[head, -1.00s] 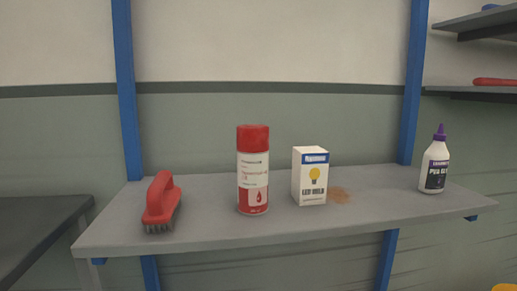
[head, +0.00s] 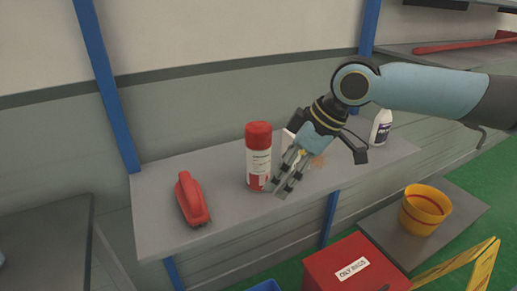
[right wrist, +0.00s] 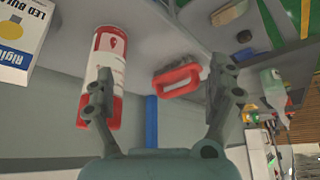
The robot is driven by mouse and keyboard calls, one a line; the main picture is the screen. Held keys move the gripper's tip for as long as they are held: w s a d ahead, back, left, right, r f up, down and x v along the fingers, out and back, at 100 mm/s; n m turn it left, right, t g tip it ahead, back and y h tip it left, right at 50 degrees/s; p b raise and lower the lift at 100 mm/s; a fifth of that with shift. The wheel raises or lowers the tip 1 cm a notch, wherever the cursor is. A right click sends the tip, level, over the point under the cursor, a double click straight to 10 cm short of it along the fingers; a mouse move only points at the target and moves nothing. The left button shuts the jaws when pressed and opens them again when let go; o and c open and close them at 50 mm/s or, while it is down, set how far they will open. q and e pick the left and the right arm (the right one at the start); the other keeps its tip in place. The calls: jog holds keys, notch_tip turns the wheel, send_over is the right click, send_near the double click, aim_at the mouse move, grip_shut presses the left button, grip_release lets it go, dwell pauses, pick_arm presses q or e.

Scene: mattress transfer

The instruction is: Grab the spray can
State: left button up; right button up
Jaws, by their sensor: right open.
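The spray can (head: 258,158), red-capped with a white and red label, stands upright on the grey shelf (head: 225,222). It also shows in the right wrist view (right wrist: 112,50), left of the middle. My right gripper (head: 281,190) is open, just right of the can and in front of it in the head view. In the right wrist view its fingers (right wrist: 165,85) are spread wide. One finger overlaps the can's edge in that view; I cannot tell whether they touch. My left gripper is not in view.
A red brush (head: 189,197) lies left of the can. The bulb box (head: 287,139) is mostly hidden behind my right gripper. A white glue bottle (head: 381,127) stands at the right. Below are a red rag bin (head: 325,275) and a yellow bucket (head: 424,212).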

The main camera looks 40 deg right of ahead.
aim_at(270, 129)
jog(key=shift+t, duration=0.5)
jog(key=w+d+r, duration=0.3)
jog(key=d+r, duration=0.1)
jog(key=r, duration=0.1)
jog(key=w+d+r, duration=0.2)
jog(key=shift+w+d+r, duration=0.1)
jog(key=shift+w+r, duration=0.1)
jog(key=shift+w, duration=0.15)
jog(key=shift+w+d+r+m, duration=0.15)
jog(key=shift+w+m, duration=0.1)
jog(key=shift+m, duration=0.05)
jog(key=shift+b+x, duration=0.45)
jog(key=shift+x, duration=2.2)
jog(key=x, duration=0.2)
jog(key=p+x, duration=0.1)
jog(key=x, duration=0.2)
jog(key=shift+w, duration=0.35)
jog(key=c, duration=1.5)
